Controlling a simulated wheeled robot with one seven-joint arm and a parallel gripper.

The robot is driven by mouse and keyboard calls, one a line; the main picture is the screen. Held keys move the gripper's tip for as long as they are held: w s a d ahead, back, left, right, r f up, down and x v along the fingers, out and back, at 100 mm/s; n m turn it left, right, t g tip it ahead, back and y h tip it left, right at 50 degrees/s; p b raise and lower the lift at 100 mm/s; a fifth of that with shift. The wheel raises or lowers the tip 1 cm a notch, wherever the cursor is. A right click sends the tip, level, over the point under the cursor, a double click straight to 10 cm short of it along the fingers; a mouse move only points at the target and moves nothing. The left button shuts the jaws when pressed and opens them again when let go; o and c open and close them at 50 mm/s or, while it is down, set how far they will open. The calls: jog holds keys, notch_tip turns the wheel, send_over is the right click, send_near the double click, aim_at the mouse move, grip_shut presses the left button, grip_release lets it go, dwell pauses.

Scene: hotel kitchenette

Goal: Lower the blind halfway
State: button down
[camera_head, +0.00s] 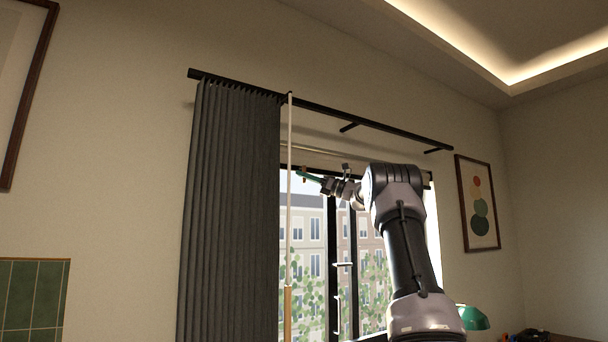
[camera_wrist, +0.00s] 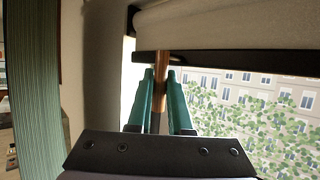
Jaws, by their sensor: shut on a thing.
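The blind (camera_wrist: 230,25) is a beige roll at the top of the window in the wrist view, with a dark bottom bar (camera_wrist: 225,58) just under it. In the head view the blind (camera_head: 322,158) is partly hidden behind my arm. A brown wooden pull (camera_wrist: 161,66) hangs at the bar. My gripper (camera_wrist: 161,78) has its teal fingers on either side of the pull and is shut on it. In the head view my gripper (camera_head: 307,176) is at the upper left of the window, close below the blind.
A dark curtain (camera_head: 230,210) hangs left of the window from a black rod (camera_head: 375,122). A pale wand with a wooden handle (camera_head: 287,302) hangs beside the curtain, left of my gripper. A framed picture (camera_head: 478,203) is on the wall at right. A green lamp (camera_head: 473,317) stands low at right.

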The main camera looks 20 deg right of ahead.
notch_tip(320, 180, down, 34)
dwell(0.3)
jog(key=c, duration=0.8)
grip_release()
jog(key=shift+r, duration=0.1)
jog(key=shift+c, duration=0.2)
jog(key=shift+d, duration=0.1)
jog(key=v, duration=1)
jog(key=shift+s+d+f, duration=0.2)
jog(key=shift+d, duration=0.05)
